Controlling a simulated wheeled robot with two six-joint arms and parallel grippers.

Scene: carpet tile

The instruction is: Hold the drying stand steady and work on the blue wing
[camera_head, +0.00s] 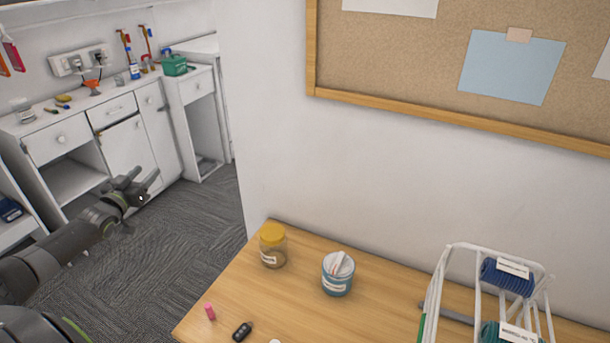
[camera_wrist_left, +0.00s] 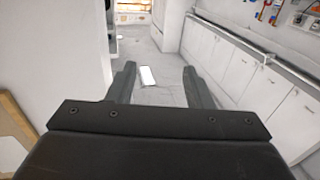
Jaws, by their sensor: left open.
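A white wire drying stand (camera_head: 437,285) stands on the right of the wooden table, cut off by the lower edge of the head view. A dark blue roll-like thing (camera_head: 507,279) with a white label sits in its upper part, and a teal one (camera_head: 508,333) with a label lies lower. I cannot tell whether either is the blue wing. My left gripper (camera_head: 141,183) is open and empty, over the carpet left of the table and well away from the stand. Its two fingers also show in the left wrist view (camera_wrist_left: 158,82). My right gripper is not in view.
The wooden table (camera_head: 300,306) holds a yellow-lidded jar (camera_head: 273,245), a blue-white tub (camera_head: 338,273), a pink piece (camera_head: 210,312) and a black piece (camera_head: 242,331). White cabinets (camera_head: 126,148) stand at the left. A corkboard (camera_head: 440,62) hangs on the wall. Carpet between cabinets and table is clear.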

